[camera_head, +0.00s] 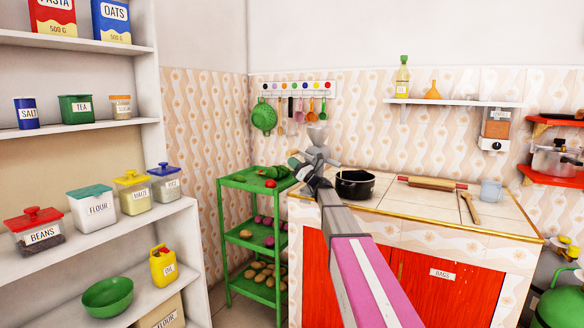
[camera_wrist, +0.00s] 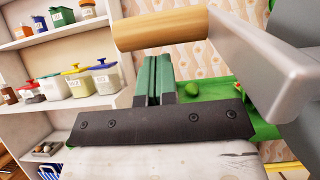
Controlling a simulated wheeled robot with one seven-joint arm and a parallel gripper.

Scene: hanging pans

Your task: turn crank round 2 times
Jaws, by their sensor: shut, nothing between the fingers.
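The crank shows large in the wrist view, with a wooden handle (camera_wrist: 160,29) across the top and a thick grey crank arm (camera_wrist: 262,68) at the right. In the head view a grey grinder (camera_head: 317,136) with a funnel top stands at the counter's left end, partly hidden by my arm. My gripper (camera_wrist: 153,62) has green fingers pressed together with nothing between them. The fingertips are right by the handle's lower side; I cannot tell whether they touch it. In the head view my gripper (camera_head: 294,161) is just left of the grinder.
A black pot (camera_head: 355,184) stands on the counter close to the right of my arm. A green rack (camera_head: 232,183) with vegetables stands left of the counter. White shelves with jars are at far left.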

